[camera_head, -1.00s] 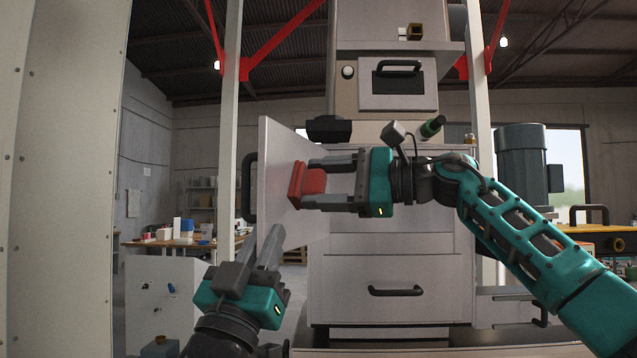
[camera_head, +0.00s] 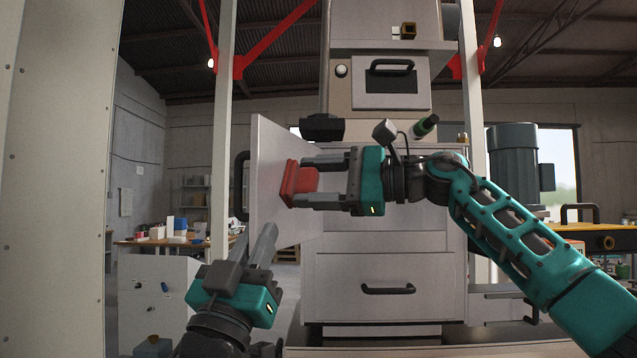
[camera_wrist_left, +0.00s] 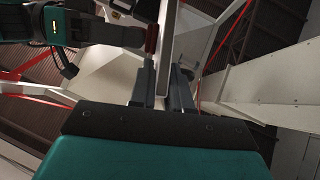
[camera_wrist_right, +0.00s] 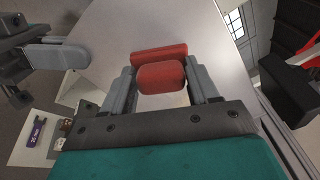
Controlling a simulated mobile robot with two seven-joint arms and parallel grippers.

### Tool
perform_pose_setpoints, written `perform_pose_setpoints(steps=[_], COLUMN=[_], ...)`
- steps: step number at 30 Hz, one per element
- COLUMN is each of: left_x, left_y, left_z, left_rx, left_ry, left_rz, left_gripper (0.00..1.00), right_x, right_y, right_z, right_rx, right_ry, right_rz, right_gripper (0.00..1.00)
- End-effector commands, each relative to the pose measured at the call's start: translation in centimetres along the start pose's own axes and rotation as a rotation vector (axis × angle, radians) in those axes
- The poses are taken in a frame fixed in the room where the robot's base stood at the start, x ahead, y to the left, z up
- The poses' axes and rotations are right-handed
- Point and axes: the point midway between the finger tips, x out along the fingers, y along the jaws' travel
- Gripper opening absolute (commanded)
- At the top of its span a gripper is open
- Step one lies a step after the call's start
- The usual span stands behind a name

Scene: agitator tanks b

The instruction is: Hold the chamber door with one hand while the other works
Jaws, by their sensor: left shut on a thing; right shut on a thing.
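The chamber door (camera_head: 277,225) is a pale grey panel standing open at the left of the machine, with a dark handle (camera_head: 240,186) on its outer side. My left gripper (camera_head: 256,248) is shut on the door's lower edge; in the left wrist view the edge-on panel (camera_wrist_left: 167,40) runs between its fingers. A red block (camera_head: 300,183) with a wider red base sits against the door's inner face. My right gripper (camera_head: 311,181) is shut on this block from the right. In the right wrist view the block (camera_wrist_right: 160,77) lies between both fingers. Whether the base touches the door is unclear.
The machine cabinet has a lower drawer (camera_head: 388,290) and an upper hatch (camera_head: 391,83). A pale post (camera_head: 222,120) stands behind the door. A large pale panel (camera_head: 55,200) fills the left side. A bench (camera_head: 165,242) with small items stands back left.

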Motion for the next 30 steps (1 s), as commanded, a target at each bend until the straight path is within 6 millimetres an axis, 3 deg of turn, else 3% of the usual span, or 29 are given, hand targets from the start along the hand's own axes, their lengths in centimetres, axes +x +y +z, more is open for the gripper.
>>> perform_pose_setpoints(steps=[18, 30], left_x=[0.3, 0.3], left_y=[0.2, 0.1], left_z=[-0.4, -0.4], left_rx=[-0.001, -0.001], left_ry=[0.009, 0.009], left_rz=[0.003, 0.003], left_gripper=[0.00, 0.00], right_x=[0.1, 0.0], right_y=[1.9, 2.1], right_z=[3.6, 4.0], right_rx=[-0.003, 0.000], right_ry=[-0.004, -0.002], right_rz=[0.004, 0.001], right_gripper=[0.35, 0.35])
